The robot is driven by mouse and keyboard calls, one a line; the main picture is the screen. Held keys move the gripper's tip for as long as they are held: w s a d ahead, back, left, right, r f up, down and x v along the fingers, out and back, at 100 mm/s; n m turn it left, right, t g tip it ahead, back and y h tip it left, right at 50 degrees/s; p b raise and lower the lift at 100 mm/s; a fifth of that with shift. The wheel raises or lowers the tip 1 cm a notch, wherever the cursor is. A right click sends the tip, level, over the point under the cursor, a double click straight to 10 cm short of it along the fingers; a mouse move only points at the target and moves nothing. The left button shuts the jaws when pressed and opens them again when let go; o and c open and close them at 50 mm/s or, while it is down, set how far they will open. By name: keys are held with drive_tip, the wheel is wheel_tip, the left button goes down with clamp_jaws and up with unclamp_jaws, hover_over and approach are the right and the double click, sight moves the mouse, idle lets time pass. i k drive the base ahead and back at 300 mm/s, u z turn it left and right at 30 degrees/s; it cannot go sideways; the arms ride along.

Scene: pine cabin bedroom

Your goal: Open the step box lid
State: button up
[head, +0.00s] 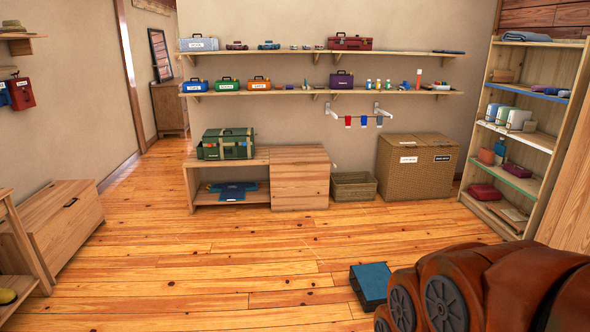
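A low dark box with a flat blue top (372,280) sits on the wooden floor at the lower middle right; it looks like the step box. Its top lies flat and looks shut. My reddish-brown arm, with grey round joint caps, fills the lower right corner and stands close to the box's right side in the picture. My gripper is out of view, so I cannot see what it holds.
A wooden chest (62,222) stands at the left. A low wooden bench (255,157) bears a green case (228,145) at the back. A basket (354,186), a wicker hamper (416,170) and a shelf unit (548,140) stand to the right. The middle floor is clear.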

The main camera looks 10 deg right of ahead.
sight(371, 279)
drive_tip(key=z, duration=0.4)
drive_tip(key=i, duration=0.75)
drive_tip(key=u, duration=0.7)
drive_tip(key=i, duration=1.95)
drive_tip(key=u, duration=0.1)
